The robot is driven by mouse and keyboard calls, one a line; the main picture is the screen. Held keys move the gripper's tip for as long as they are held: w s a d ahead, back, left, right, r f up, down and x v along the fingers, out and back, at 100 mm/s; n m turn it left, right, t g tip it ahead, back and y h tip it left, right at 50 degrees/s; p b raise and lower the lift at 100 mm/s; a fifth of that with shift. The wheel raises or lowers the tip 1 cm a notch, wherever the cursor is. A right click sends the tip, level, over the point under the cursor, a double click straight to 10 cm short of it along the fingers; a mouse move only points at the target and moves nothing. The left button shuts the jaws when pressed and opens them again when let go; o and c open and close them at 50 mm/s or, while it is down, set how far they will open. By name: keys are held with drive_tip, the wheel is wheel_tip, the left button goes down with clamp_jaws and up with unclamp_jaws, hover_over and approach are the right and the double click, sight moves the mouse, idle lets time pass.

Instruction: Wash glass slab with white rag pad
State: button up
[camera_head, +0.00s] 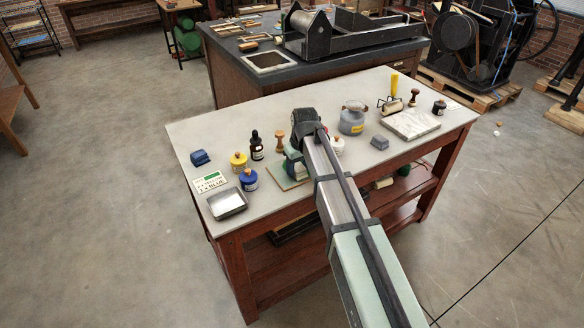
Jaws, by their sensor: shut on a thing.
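My gripper (294,164) points down over the front middle of the pale workbench (250,116). A flat slab with a greenish edge, seemingly the glass slab (280,177), lies under it and is partly covered by my wrist and arm. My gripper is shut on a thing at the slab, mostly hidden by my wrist. It is likely the white rag pad, as no other rag pad shows on the bench. I cannot tell whether the held thing touches the slab.
Left of the slab are a blue jar (248,180), a yellow jar (239,162), a dark dropper bottle (256,146) and a metal tray (226,203). To the right are a white-capped bottle (338,147), a grey pot (351,122) and a marbled stone (411,124).

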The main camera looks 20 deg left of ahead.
sight(279, 166)
drive_tip(key=shift+w+d, duration=2.15)
drive_tip(key=shift+w, duration=0.4)
drive_tip(key=shift+w+a, duration=0.5)
drive_tip(key=shift+s+a, duration=3.45)
drive_tip(key=shift+s, duration=0.05)
drive_tip(key=shift+a, duration=0.3)
drive_tip(key=shift+w+a, duration=0.55)
drive_tip(key=shift+w, duration=0.15)
drive_tip(key=shift+w+d, duration=3.55)
drive_tip(key=shift+w, duration=0.1)
drive_tip(key=shift+w+a, duration=0.6)
drive_tip(key=shift+a, duration=0.1)
drive_tip(key=shift+s+a, duration=3.4)
drive_tip(key=shift+s, duration=0.1)
drive_tip(key=shift+s+a+r, duration=0.1)
drive_tip(key=shift+s+a, duration=0.05)
drive_tip(key=shift+a, duration=0.05)
wheel_tip(279, 166, up, 8)
